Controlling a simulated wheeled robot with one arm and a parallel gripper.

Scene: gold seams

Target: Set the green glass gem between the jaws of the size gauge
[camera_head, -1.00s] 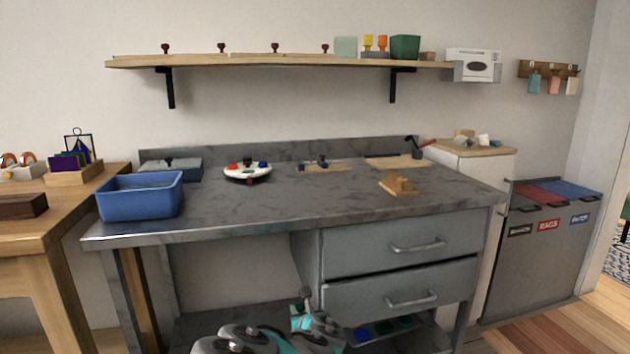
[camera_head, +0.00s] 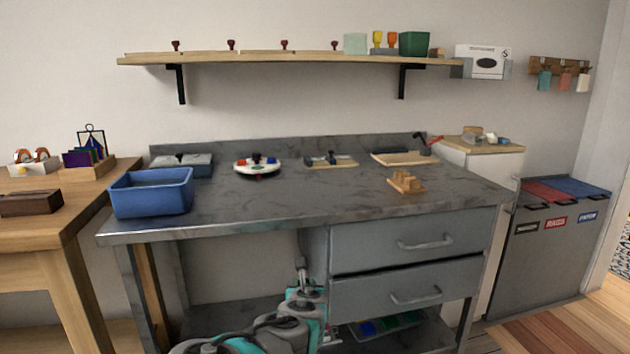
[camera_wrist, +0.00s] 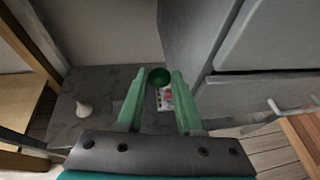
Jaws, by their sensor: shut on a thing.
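My gripper (camera_wrist: 159,84) is low in front of the bench, beside the drawers. In the head view my gripper (camera_head: 301,264) shows small below the bench top, and the gem cannot be made out there. A small wooden piece with upright blocks (camera_head: 405,182), which looks like the size gauge, stands on the bench top at the right. It is well above and to the right of my gripper. The gap between its jaws is too small to judge.
The grey bench top (camera_head: 300,198) is clear in the middle. A blue bin (camera_head: 152,195) stands at its left front, and a round white tray (camera_head: 257,168) farther back. The drawers (camera_head: 400,240) are beside my gripper. A pale object (camera_wrist: 84,109) lies on the lower shelf (camera_wrist: 105,85).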

